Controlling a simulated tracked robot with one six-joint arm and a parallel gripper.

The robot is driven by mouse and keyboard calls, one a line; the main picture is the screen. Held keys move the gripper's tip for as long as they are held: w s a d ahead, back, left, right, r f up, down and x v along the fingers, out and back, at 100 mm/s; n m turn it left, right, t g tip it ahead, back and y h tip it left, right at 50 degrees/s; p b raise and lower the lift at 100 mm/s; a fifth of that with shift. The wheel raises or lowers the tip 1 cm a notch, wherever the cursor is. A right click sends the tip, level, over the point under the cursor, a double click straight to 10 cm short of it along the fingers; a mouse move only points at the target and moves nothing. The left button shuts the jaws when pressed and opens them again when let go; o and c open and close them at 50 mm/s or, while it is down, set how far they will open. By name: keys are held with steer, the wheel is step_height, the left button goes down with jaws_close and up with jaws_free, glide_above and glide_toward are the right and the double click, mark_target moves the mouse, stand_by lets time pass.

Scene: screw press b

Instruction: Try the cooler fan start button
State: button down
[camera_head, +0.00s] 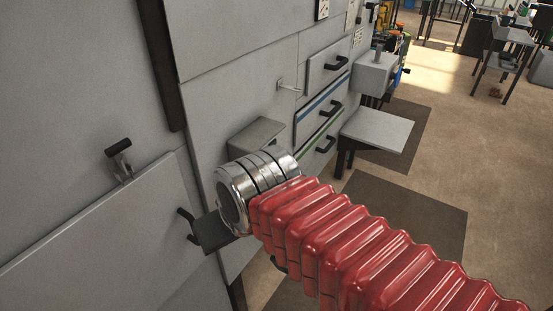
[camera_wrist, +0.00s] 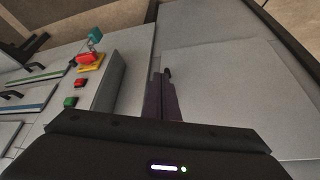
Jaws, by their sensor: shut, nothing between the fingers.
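In the wrist view a green button (camera_wrist: 70,102) and a red button (camera_wrist: 80,83) sit on the face of a grey control box (camera_wrist: 108,82). A larger red knob (camera_wrist: 88,58) on a yellow base is beside them. No label is readable, so I cannot tell which one is the cooler fan start button. My gripper (camera_wrist: 167,73) is shut and empty, to the right of the box and apart from the buttons. In the head view my gripper is partly hidden behind my wrist. A grey box (camera_head: 256,134) shows there, its button face not visible.
The grey machine wall (camera_head: 90,80) fills the left of the head view. Black-handled drawers (camera_head: 325,70) and a grey shelf (camera_head: 377,130) stand beyond the box. A T-shaped handle (camera_head: 119,150) sticks out at left. Open floor (camera_head: 460,150) lies to the right.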

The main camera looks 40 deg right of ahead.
steer(key=w+d+f+m+g+y, duration=0.25)
steer(key=d+f+m, duration=0.25)
steer(key=d+m, duration=0.5)
steer(key=w+d+r+m+t+h, duration=0.1)
steer(key=w+d+m+t, duration=0.1)
steer(key=d+m+t, duration=0.4)
steer(key=d+m, duration=0.5)
steer(key=d, duration=0.7)
steer(key=shift+d+m, duration=0.3)
steer(key=shift+m, duration=0.1)
steer(key=shift+r, duration=0.1)
steer(key=w+a, duration=0.3)
steer(key=w, duration=0.5)
steer(key=shift+w, duration=0.1)
stand_by(0.9)
